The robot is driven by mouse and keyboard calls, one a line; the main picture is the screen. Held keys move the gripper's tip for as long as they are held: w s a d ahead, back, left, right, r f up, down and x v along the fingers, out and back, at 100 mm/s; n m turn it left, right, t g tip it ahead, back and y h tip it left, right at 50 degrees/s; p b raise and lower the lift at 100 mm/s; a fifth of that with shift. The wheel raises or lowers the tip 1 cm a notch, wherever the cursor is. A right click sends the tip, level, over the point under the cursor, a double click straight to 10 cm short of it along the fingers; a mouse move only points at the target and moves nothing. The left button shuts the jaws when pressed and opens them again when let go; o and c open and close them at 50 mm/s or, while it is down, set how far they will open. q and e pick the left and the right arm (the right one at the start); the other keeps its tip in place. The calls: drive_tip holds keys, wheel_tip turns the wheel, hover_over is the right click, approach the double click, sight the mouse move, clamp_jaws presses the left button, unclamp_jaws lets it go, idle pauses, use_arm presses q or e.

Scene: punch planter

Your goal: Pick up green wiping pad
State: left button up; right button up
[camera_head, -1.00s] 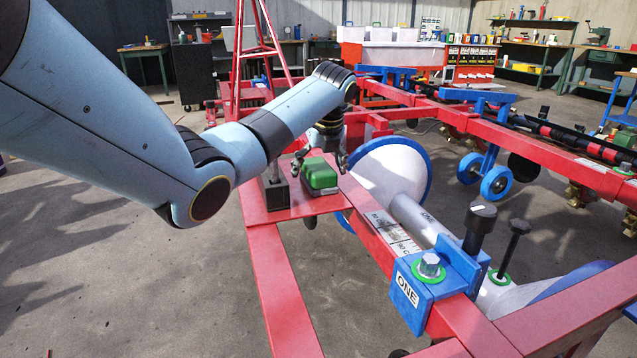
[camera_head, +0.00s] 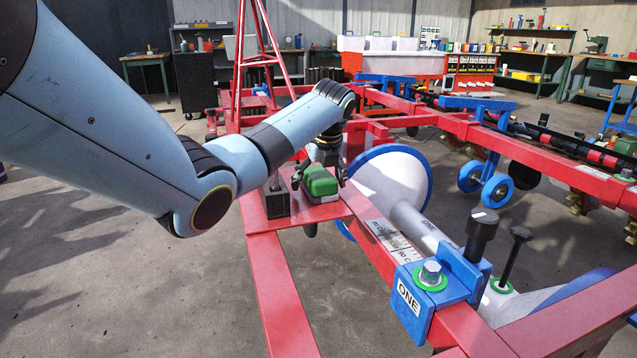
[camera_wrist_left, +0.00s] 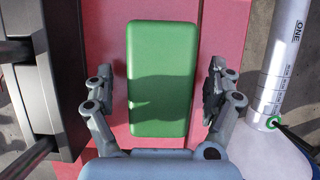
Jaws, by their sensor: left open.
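The green wiping pad (camera_head: 320,181) lies on a red plate (camera_head: 263,213) of the frame in the head view. In the left wrist view the pad (camera_wrist_left: 161,78) is a long green block, upright in the picture, with a shadow across it. My left gripper (camera_wrist_left: 160,92) is open, with one finger on each side of the pad and a gap to it on both sides. In the head view my left gripper (camera_head: 319,178) is over the pad, pointing down. My right gripper is not in view.
A dark block with a post (camera_head: 277,199) stands on the plate just left of the pad. A white disc with a blue rim (camera_head: 393,185) is close on the right. A blue clamp marked ONE (camera_head: 412,300) sits on the nearer red beam.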

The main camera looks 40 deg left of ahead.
use_arm(q)
drive_tip(key=shift+f, duration=0.15)
drive_tip(key=shift+c, duration=0.3)
drive_tip(key=c, duration=1.2)
drive_tip(key=shift+c, duration=0.2)
